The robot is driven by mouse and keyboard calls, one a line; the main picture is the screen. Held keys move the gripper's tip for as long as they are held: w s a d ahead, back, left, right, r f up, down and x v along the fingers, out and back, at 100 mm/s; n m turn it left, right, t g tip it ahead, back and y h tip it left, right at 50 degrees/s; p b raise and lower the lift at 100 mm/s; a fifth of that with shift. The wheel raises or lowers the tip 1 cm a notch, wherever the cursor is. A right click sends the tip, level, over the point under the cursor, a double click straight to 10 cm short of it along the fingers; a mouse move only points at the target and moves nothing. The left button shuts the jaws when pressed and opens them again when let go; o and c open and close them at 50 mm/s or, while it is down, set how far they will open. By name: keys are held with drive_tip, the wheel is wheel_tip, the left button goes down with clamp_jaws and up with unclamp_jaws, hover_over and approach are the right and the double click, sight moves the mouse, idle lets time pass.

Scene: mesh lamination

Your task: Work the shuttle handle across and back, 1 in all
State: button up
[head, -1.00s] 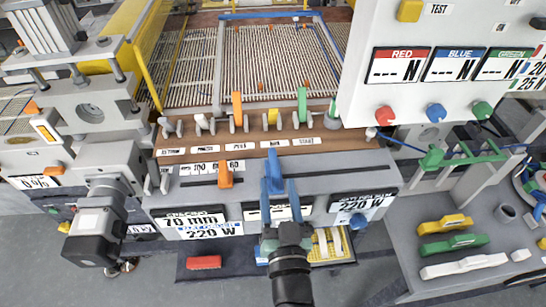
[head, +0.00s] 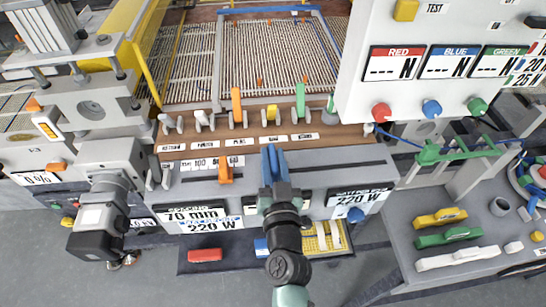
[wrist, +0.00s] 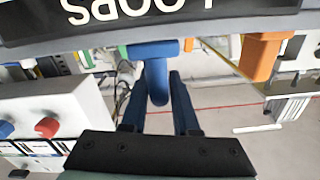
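The blue handle I take to be the shuttle handle is a rounded blue peg on the front of the machine. In the wrist view this blue handle (wrist: 156,78) hangs below a dark label plate, between my two blue fingers. My gripper (head: 276,150) reaches up to it from the front and hides most of it in the head view.
An orange handle (head: 225,168) stands to the left on the same panel. Orange (head: 236,105) and green (head: 300,102) levers rise behind. The control box (head: 435,90) overhangs at the right. A side table (head: 398,228) holds coloured handles. Grey floor lies in front.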

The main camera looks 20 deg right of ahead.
clamp_jaws()
idle(1.1)
